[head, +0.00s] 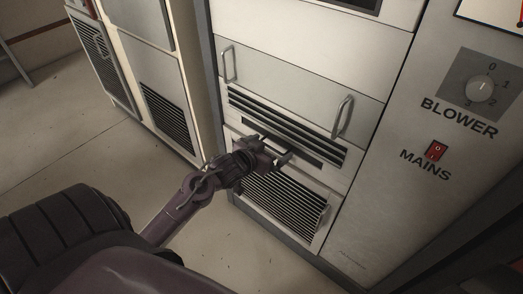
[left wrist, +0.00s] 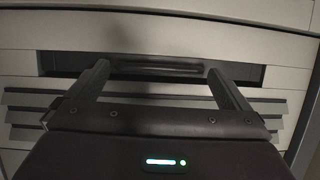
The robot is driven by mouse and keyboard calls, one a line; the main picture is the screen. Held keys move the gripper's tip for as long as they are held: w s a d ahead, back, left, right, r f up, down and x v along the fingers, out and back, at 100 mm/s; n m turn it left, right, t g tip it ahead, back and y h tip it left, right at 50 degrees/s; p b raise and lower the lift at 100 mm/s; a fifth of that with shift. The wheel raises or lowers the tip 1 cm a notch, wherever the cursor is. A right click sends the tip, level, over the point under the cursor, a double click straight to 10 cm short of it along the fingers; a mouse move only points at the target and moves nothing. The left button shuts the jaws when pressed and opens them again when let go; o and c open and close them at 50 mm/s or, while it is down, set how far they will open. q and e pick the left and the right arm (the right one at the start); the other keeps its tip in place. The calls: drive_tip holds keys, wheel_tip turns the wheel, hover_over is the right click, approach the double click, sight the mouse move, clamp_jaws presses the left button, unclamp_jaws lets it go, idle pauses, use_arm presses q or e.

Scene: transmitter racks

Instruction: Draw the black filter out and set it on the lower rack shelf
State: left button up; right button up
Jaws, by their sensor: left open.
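The black filter (left wrist: 155,72) sits inside a wide dark slot in the pale rack front, with a bar-like edge facing me in the left wrist view. The slot also shows in the head view (head: 309,158), partly covered by my gripper. My left gripper (head: 278,152) is open and empty in front of the slot. In the left wrist view its two fingers (left wrist: 157,70) stand wide apart, one toward each side of the filter's front. I cannot tell whether they touch it. My right gripper is not in view. I cannot pick out a lower rack shelf.
Above the slot are louvres and a drawer front with two upright handles (head: 343,117). Below it is a louvred panel (head: 283,200). To the right stands a panel with a blower knob (head: 481,88) and a red mains switch (head: 437,150). The floor (head: 80,150) at left is clear.

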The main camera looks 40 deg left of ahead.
use_arm(q)
drive_tip(key=shift+w+f, duration=0.2)
drive_tip(key=shift+w, duration=0.35)
drive_tip(key=c, duration=0.9)
drive_tip(key=shift+s+a+p, duration=0.2)
drive_tip(key=shift+s+p, duration=1.5)
drive_tip(key=shift+s, duration=1.35)
drive_tip(key=shift+c, duration=0.2)
drive_tip(key=shift+s, duration=0.1)
drive_tip(key=s+p, duration=0.4)
drive_tip(key=s, duration=0.3)
drive_tip(key=shift+a+p, duration=0.3)
drive_tip(key=shift+p, duration=0.05)
